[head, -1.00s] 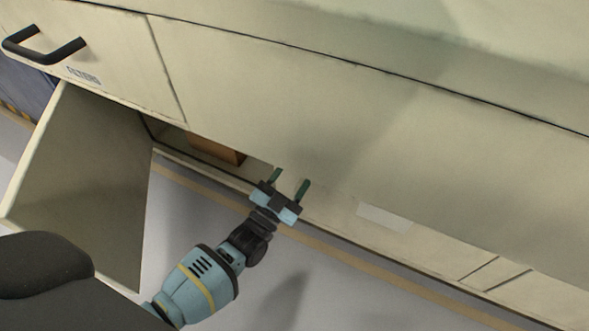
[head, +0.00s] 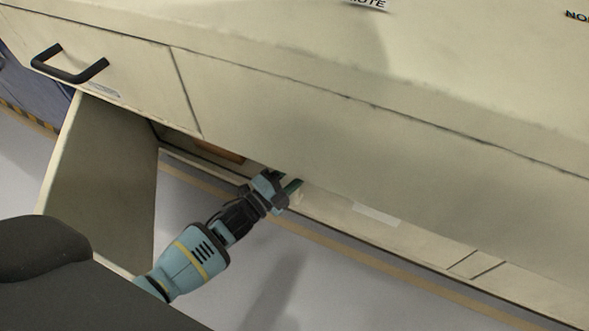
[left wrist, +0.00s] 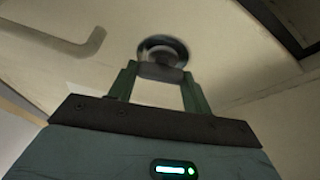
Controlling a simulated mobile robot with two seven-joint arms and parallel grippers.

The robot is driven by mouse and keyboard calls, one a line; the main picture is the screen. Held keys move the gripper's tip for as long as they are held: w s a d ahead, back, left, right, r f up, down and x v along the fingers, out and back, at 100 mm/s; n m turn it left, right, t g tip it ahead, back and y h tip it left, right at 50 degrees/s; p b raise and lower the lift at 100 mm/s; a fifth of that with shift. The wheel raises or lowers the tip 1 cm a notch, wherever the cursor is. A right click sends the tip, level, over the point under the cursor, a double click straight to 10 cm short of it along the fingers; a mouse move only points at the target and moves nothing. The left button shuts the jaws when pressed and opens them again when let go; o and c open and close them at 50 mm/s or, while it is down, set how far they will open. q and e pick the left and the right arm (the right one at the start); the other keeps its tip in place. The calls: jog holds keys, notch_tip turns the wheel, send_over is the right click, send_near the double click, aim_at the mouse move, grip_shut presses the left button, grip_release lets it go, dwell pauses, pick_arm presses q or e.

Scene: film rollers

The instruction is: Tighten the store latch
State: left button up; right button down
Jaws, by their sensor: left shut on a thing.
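My left gripper (head: 288,181) reaches in under the lower edge of the cream cabinet front in the head view. Its fingertips are partly hidden there. In the left wrist view my left gripper (left wrist: 161,78) has its two green fingers on either side of a dark round knob (left wrist: 163,48), which looks like the store latch. It is shut on the knob, which sits on a cream panel and looks slightly blurred. The knob cannot be made out in the head view. My right gripper is in neither view.
An open cabinet door (head: 100,180) hangs left of my arm. A drawer with a black handle (head: 68,66) is above it. A brown thing (head: 222,150) shows inside the opening. A bent grey handle or bar (left wrist: 60,42) shows in the wrist view. The floor below is clear.

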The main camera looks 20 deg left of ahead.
pick_arm(q)
jog(key=shift+r+m+g, duration=0.15)
jog(key=shift+m+g, duration=0.15)
jog(key=shift+m, duration=0.3)
jog(key=shift+m+p, duration=0.45)
jog(key=shift+m, duration=0.15)
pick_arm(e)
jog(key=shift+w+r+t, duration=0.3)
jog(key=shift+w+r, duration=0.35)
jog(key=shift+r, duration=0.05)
pick_arm(q)
jog(key=o, duration=1)
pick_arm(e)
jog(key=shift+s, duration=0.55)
pick_arm(q)
jog(key=shift+r+p+v, duration=0.1)
jog(key=shift+p+v, duration=0.45)
jog(key=shift+v, duration=1.4)
jog(key=shift+r+p+v, duration=0.15)
jog(key=shift+p+v, duration=0.35)
jog(key=shift+v, duration=1.45)
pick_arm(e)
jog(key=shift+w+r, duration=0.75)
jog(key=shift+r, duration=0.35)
pick_arm(q)
jog(key=shift+f, duration=0.15)
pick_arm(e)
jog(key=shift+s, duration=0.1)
